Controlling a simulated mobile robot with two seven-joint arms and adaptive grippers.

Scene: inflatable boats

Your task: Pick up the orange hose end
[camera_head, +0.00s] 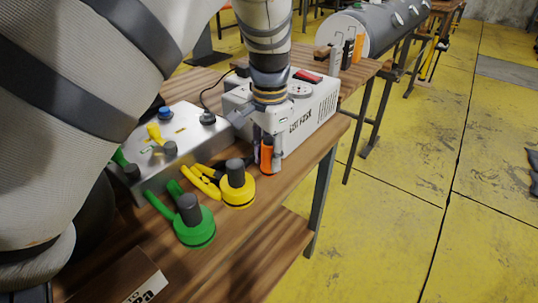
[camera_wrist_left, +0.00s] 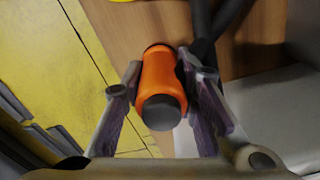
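The orange hose end (camera_head: 267,158) is a small upright cylinder near the right edge of the wooden table, in front of the white box. In the left wrist view the orange hose end (camera_wrist_left: 161,85) has a dark round cap facing the camera. My left gripper (camera_head: 267,152) reaches down over it, one finger on each side. In the wrist view the fingers of the left gripper (camera_wrist_left: 160,80) flank it closely; whether they press on it I cannot tell. Its lower end is partly hidden by a finger. My right gripper is not in view.
A yellow pump fitting (camera_head: 238,188) and a green one (camera_head: 194,226) stand left of the orange hose end. A metal control box (camera_head: 185,135) and a white box (camera_head: 318,112) stand behind. The table edge drops to yellow floor (camera_head: 390,215) at right.

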